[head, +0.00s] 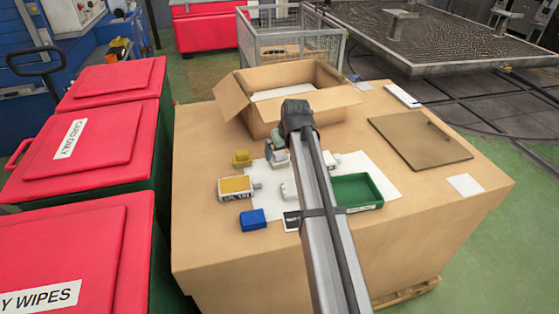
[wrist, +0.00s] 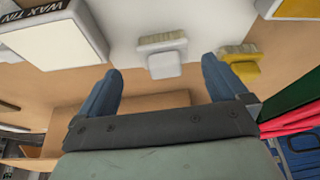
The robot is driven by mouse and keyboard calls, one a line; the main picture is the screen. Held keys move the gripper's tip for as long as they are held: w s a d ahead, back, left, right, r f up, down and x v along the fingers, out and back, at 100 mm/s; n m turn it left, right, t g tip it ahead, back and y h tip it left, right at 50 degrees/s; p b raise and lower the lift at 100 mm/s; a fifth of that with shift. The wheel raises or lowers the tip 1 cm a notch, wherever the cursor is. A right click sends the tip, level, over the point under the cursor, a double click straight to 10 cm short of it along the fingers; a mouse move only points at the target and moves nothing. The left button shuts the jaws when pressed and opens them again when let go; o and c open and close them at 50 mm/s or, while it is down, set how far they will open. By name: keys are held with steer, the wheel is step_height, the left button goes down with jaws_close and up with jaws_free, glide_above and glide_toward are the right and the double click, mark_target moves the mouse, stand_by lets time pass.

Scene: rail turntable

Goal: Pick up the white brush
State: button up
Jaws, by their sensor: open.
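The white brush (wrist: 160,55) lies on a white sheet (wrist: 200,22) in the wrist view, pale bristles toward the top and a short, blocky handle toward me. My gripper (wrist: 161,70) is open and empty. Its two blue-grey fingertips are on either side of the handle's line, with the brush just ahead and apparently apart from both. In the head view my arm covers much of this spot, and I cannot surely tell the brush from the pale parts there.
A yellow brush (wrist: 240,62) lies close right of the white brush in the wrist view. A wax tin (wrist: 55,42) is to its left. In the head view, an open carton (head: 238,98), a green tray (head: 374,206) and a blue block (head: 252,220) stand on the tabletop.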

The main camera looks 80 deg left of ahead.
mark_target(280, 154)
steer(key=shift+s+x, duration=0.15)
steer(key=shift+x, duration=1.2)
steer(key=shift+s+x, duration=0.1)
steer(key=shift+x, duration=1.2)
steer(key=shift+a+r, duration=0.1)
steer(key=shift+c, duration=0.5)
steer(key=c, duration=1)
steer(key=shift+r, duration=0.15)
